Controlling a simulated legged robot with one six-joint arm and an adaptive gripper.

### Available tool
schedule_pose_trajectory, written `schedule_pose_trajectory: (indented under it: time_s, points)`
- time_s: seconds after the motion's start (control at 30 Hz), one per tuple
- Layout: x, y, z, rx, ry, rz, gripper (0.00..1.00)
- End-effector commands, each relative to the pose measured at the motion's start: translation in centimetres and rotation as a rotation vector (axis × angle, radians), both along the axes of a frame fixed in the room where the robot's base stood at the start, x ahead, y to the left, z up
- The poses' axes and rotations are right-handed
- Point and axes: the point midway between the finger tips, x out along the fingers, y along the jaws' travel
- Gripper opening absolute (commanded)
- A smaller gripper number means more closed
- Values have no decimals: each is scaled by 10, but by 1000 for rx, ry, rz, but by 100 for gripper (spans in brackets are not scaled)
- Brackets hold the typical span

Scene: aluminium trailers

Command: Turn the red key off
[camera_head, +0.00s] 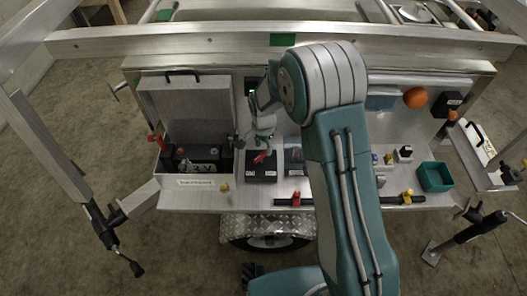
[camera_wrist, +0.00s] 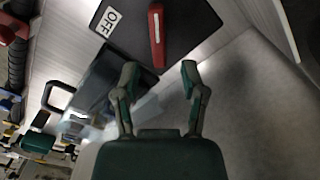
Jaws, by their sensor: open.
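The red key (camera_wrist: 156,36) is a bar-shaped handle on a black panel (camera_wrist: 190,25) in the wrist view. A white label reading OFF (camera_wrist: 108,21) sits on the panel to its left. In the head view the red key (camera_head: 261,157) is on the black box (camera_head: 262,172) on the trailer shelf. My gripper (camera_wrist: 160,72) is open and empty, its two green fingertips apart just short of the key's lower end in the picture. In the head view my gripper (camera_head: 264,139) hangs close above the key. I cannot tell whether they touch.
An open metal box (camera_head: 188,112) with red-handled items stands left of the key. A clear-topped dark box (camera_head: 294,158) is just to its right. A green bin (camera_head: 434,176), an orange ball (camera_head: 415,97) and small blocks lie further right.

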Motion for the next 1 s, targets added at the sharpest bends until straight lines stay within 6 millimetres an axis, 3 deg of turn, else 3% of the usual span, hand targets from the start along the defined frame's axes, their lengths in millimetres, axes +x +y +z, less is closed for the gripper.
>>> schedule_pose_trajectory:
  time_s: [0.2, 0.53, 0.57, 0.67, 0.7, 1.0]
  points:
    - [0, 0, -27, 0, 0, 0, 54]
    - [0, 0, -32, 0, -1, 1, 54]
    - [0, 0, -32, 0, -1, 1, 50]
    - [0, 0, -32, 0, -1, 1, 5]
    - [0, 0, -32, 0, -1, 1, 0]
    - [1, 1, -32, 1, -2, 6, 0]
